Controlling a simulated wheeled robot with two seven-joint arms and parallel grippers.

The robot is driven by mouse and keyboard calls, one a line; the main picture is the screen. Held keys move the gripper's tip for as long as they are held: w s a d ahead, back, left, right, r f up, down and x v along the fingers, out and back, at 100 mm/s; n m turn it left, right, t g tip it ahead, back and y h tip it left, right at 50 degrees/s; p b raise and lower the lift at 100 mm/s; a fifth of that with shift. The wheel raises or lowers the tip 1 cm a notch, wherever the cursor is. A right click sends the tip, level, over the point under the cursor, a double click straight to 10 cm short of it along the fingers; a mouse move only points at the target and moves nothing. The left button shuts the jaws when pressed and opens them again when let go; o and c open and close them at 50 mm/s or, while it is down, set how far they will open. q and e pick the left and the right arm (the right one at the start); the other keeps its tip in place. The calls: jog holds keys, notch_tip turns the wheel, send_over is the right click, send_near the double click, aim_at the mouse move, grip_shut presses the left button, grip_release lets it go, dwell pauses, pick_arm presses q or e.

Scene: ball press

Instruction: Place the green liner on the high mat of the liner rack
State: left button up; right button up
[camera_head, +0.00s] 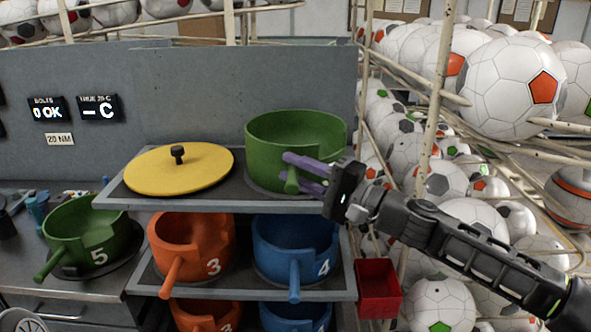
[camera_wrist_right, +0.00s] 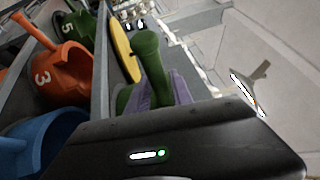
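A green liner (camera_head: 270,130), an open pot with a notched front wall, stands upright on the right part of the rack's top shelf (camera_head: 225,203). A dark mat (camera_head: 252,178) shows around its base. My right gripper (camera_head: 298,176) reaches in from the right. Its purple fingers lie on either side of the liner's handle and look shut on it. The wrist view shows the green handle (camera_wrist_right: 150,65) between the purple fingers. Another green liner (camera_head: 75,230), marked 5, stands at the lower left on the counter. My left gripper is not in view.
A yellow lid (camera_head: 165,172) with a black knob lies left on the top shelf. Orange liner 3 (camera_head: 190,240) and blue liner 4 (camera_head: 293,243) stand on the shelf below. A red bin (camera_head: 378,288) and racks of soccer balls (camera_head: 505,85) are on the right.

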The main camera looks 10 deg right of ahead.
jog(key=shift+o, duration=1.4)
jog(key=shift+r, duration=0.15)
jog(key=shift+s+d, duration=0.2)
jog(key=shift+d, duration=0.05)
jog(key=b+v, duration=0.2)
jog(key=v, duration=0.9)
